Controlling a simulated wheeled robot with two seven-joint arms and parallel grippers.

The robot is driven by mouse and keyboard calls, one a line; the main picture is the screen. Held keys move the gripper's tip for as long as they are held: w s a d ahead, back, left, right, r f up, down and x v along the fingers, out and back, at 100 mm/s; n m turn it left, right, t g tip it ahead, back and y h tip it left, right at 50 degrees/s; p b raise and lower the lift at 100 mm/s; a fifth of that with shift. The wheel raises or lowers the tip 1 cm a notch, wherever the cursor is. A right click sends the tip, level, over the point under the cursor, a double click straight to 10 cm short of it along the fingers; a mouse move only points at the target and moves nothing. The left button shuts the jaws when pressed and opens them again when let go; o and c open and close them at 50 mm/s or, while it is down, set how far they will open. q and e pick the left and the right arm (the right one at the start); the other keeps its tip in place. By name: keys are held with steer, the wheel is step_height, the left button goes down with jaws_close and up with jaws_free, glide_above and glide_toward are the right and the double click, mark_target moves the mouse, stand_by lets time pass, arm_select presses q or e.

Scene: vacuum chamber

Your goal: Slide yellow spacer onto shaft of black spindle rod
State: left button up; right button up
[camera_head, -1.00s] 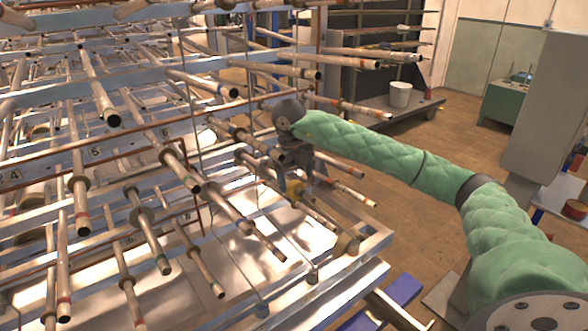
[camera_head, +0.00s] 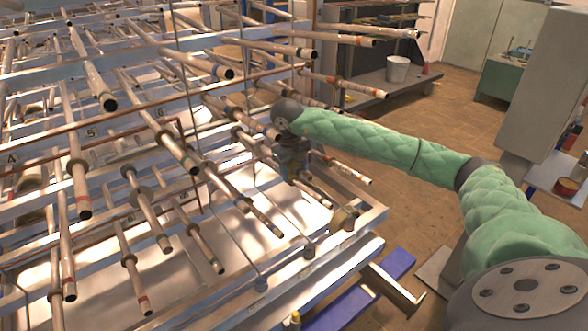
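My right arm comes in from the right, and its dark wrist (camera_head: 286,113) is above the right end of the rod rack. My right gripper (camera_head: 298,172) points down among the rods there. It is small and partly hidden by rods, so I cannot tell whether its fingers are open or shut. A small yellowish patch shows at the gripper, but I cannot tell whether it is the yellow spacer. A tan-yellow ring (camera_head: 342,218) sits near the rack's right front corner. Many rods have dark tips; I cannot single out the black spindle rod. My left gripper is not in view.
The metal rack (camera_head: 350,238) with several rows of protruding rods fills the left and middle. A blue beam (camera_head: 390,265) lies low beside its right corner. A white bucket (camera_head: 397,68) stands on a trolley behind. Open tiled floor lies to the right.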

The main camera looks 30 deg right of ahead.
mark_target(267, 148)
steer(key=c, duration=0.3)
steer(key=shift+w+a+f+b, duration=0.2)
steer(key=shift+w+b, duration=0.4)
steer(key=shift+w, duration=1.1)
steer(key=shift+w+a+f+b, duration=0.15)
steer(key=shift+w+b, duration=0.4)
steer(key=shift+w, duration=1.15)
steer(key=shift+c, duration=0.2)
steer(key=shift+w+f+b, duration=0.1)
steer(key=shift+w+b, duration=0.35)
steer(key=shift+w, duration=1.2)
steer(key=shift+w+a+f+b, duration=0.15)
steer(key=shift+w+b, duration=0.2)
steer(key=shift+w, duration=0.85)
steer(key=shift+w+a+f+b, duration=0.1)
steer(key=shift+w+b, duration=0.25)
steer(key=shift+w, duration=0.85)
steer(key=o, duration=1)
steer(key=shift+w, duration=0.1)
steer(key=shift+c, duration=0.2)
steer(key=shift+o, duration=0.5)
